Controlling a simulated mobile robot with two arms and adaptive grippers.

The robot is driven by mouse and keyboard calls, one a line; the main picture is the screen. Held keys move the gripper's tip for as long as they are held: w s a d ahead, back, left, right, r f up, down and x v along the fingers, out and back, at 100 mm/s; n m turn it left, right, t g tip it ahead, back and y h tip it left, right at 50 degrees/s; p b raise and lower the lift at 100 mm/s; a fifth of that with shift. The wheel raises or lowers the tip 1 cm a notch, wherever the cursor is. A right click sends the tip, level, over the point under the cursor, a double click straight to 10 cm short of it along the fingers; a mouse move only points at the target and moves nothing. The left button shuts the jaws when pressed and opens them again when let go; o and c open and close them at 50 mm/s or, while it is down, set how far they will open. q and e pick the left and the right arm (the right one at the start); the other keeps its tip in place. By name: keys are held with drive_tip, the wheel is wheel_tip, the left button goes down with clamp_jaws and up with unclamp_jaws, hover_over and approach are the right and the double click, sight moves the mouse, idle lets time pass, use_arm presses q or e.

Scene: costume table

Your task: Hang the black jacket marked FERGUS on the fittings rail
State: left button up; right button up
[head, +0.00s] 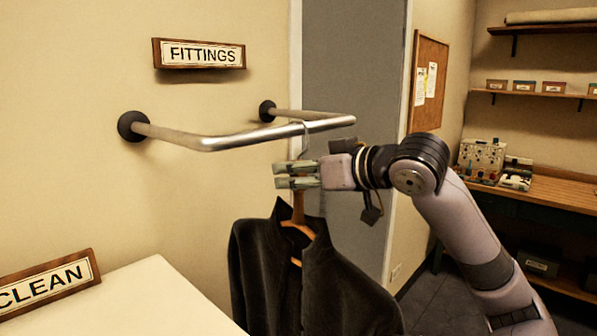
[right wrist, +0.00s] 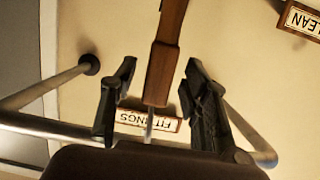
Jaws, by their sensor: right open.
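The black jacket (head: 315,285) hangs upright on a wooden hanger (head: 298,213) below the metal fittings rail (head: 250,136). The hanger's metal hook (head: 305,136) reaches up to the rail and appears to be over its front bar. No FERGUS mark can be read. My right gripper (head: 283,175) is at the hanger's neck, just under the rail. In the right wrist view its two fingers (right wrist: 158,80) stand apart on either side of the wooden hanger (right wrist: 163,70), with gaps showing. My left gripper is not in view.
The FITTINGS sign (head: 200,54) is on the wall above the rail. A pale surface (head: 150,300) with a CLEAN sign (head: 48,284) is at the lower left. A workbench (head: 540,190), shelves and a corkboard (head: 428,80) are at the right.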

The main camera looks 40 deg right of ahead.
drive_tip(key=shift+f, duration=0.15)
drive_tip(key=shift+s, duration=0.1)
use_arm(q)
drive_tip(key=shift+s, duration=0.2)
use_arm(e)
drive_tip(key=v, duration=1.1)
drive_tip(key=shift+s+r, duration=0.3)
drive_tip(key=shift+s, duration=0.05)
drive_tip(key=shift+d, duration=0.1)
